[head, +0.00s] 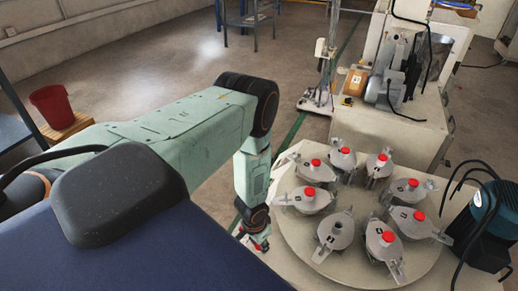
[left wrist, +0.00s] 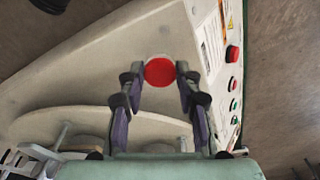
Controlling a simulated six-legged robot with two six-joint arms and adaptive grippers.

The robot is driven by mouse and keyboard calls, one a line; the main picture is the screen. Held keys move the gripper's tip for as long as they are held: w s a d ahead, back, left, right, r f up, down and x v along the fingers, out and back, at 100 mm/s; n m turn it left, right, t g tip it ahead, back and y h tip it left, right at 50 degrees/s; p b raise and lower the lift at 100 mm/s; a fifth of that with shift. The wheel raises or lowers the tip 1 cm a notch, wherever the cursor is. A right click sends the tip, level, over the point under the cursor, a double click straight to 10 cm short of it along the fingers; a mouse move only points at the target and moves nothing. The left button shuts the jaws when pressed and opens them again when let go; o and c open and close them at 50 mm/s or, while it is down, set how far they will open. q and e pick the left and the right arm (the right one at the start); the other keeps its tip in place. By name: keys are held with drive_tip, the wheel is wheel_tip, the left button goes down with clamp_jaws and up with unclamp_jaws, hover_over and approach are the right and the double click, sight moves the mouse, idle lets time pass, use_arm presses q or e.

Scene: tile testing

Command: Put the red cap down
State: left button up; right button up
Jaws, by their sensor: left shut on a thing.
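My left gripper (head: 256,240) is beside the left edge of the round turntable (head: 300,253). In the left wrist view, the round red cap (left wrist: 160,71) sits between the fingertips of the left gripper (left wrist: 160,76), which is shut on it. The cap is over the pale machine top, and its height above that surface is hard to tell. In the head view the gripper largely hides the cap. One metal fixture (head: 335,232) at the front left of the turntable has a bare dark top. My right gripper is not in view.
Several other fixtures on the turntable carry red caps (head: 388,237). A panel with a large red button (left wrist: 233,53) is on the machine's side. A green-blue motor (head: 497,215) with dark hoses stands at the right. A red bucket (head: 52,105) is at the far left.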

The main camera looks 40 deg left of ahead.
use_arm(q)
drive_tip(key=shift+f+b, duration=0.65)
drive_tip(key=shift+f, duration=0.7)
drive_tip(key=shift+f, duration=0.1)
drive_tip(key=o, duration=0.7)
wheel_tip(320, 180, up, 12)
drive_tip(key=s+p, duration=0.1)
drive_tip(key=p, duration=0.8)
drive_tip(key=s+d+r, duration=0.5)
drive_tip(key=s+r, duration=0.1)
drive_tip(key=s, duration=0.4)
drive_tip(key=s+d+r+n+g, duration=0.1)
drive_tip(key=s+d+r, duration=0.4)
drive_tip(key=s, duration=0.5)
drive_tip(key=shift+d+r, duration=0.4)
